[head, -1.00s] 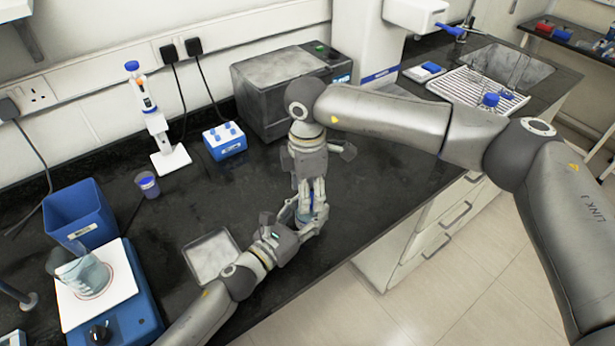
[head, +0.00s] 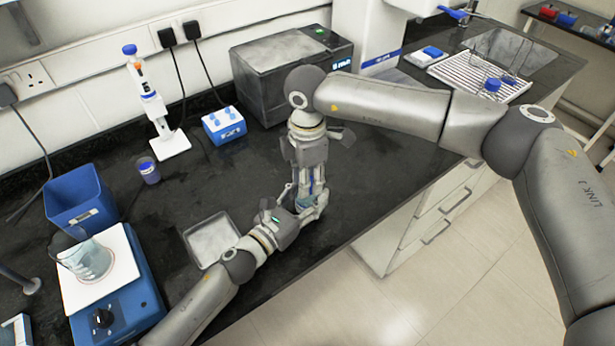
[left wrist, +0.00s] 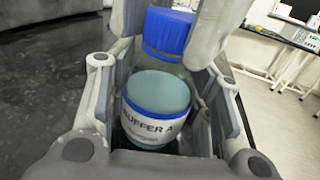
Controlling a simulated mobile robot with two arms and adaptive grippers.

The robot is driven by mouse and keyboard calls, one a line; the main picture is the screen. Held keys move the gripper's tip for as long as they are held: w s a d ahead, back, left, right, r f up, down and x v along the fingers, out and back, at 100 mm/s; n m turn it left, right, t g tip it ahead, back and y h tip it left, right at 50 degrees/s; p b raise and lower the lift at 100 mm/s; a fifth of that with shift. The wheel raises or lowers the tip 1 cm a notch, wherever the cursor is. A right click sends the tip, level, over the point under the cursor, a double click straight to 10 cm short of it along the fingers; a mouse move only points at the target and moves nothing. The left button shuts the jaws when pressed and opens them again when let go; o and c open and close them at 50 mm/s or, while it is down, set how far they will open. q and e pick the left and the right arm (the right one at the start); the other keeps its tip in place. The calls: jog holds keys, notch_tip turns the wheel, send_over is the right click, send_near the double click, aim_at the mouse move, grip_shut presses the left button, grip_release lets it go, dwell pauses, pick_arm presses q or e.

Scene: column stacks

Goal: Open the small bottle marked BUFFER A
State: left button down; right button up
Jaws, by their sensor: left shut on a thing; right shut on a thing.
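The small bottle marked BUFFER A (left wrist: 152,130) holds blue-green liquid and sits between the fingers of my left gripper (head: 299,208). Its white label faces the left wrist camera. Its blue cap (left wrist: 167,32) is at the top, between the fingers of my right gripper (head: 308,193), which comes down from above. A clear band shows between cap and liquid; I cannot tell whether the cap is still seated on the neck. Both grippers are shut, the left on the bottle and the right on the cap. In the head view the fingers hide most of the bottle.
A metal tray (head: 194,253) lies left of the grippers. A stirrer plate (head: 143,297) with a beaker (head: 88,262), a blue bin (head: 84,213), a small purple-capped pot (head: 149,172) and a blue rack (head: 224,130) stand farther off. The bench's front edge is close by.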

jog(key=n, duration=0.4)
jog(key=shift+n, duration=0.4)
jog(key=n, duration=2.3)
jog(key=shift+w+r+n, duration=0.1)
jog(key=shift+n, duration=0.2)
jog(key=n, duration=1.2)
jog(key=shift+n, duration=0.3)
jog(key=n, duration=0.6)
jog(key=shift+n, duration=0.3)
jog(key=n, duration=0.5)
jog(key=shift+r, duration=0.25)
